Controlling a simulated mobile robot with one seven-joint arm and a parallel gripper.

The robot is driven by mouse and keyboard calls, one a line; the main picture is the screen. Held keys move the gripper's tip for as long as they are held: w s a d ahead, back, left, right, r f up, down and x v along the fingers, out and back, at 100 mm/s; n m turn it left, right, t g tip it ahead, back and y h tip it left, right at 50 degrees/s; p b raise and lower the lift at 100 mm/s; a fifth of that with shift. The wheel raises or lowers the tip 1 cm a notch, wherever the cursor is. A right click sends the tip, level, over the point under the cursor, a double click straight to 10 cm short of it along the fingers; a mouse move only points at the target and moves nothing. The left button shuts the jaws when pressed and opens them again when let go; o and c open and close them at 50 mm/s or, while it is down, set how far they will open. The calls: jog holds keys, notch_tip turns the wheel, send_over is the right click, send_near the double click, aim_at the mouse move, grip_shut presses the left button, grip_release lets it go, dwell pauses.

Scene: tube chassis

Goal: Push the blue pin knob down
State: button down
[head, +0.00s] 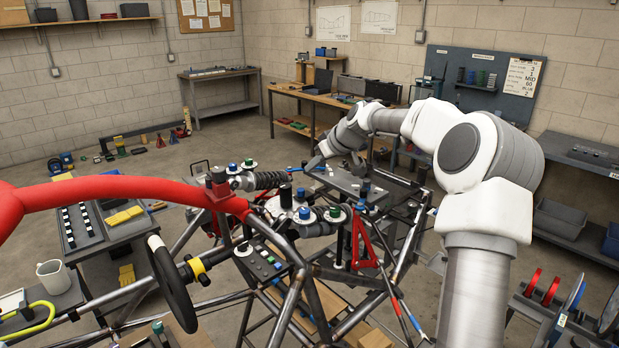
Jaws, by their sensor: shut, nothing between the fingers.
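Several blue knobs show in the head view, and I cannot tell for sure which one is the pin knob. One blue knob (304,213) sits on a pale round base in the middle of the tube chassis (290,310), left of a green knob (335,211). My gripper (314,163) is small and dark at the end of the arm, behind and above the central knobs. Its fingers are shut and hold nothing. It appears apart from the central blue knob; whether it touches anything behind is unclear.
A black steering wheel (173,283) stands at the front left. A red bracket (366,240) rises right of the knobs. Workbenches line the back wall.

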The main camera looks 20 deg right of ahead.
jog(key=b+v, duration=0.1)
jog(key=v, duration=0.5)
jog(key=shift+a, duration=0.15)
jog(key=s+a+r+g+h, duration=0.1)
jog(key=s+a+g+h, duration=0.2)
jog(key=s+a, duration=1.3)
jog(key=s+f+m, duration=0.2)
jog(key=s, duration=1)
jog(key=s+f+m, duration=0.2)
jog(key=s+f, duration=0.1)
jog(key=s, duration=0.9)
jog(key=shift+s, duration=0.35)
jog(key=shift+d+f, duration=0.1)
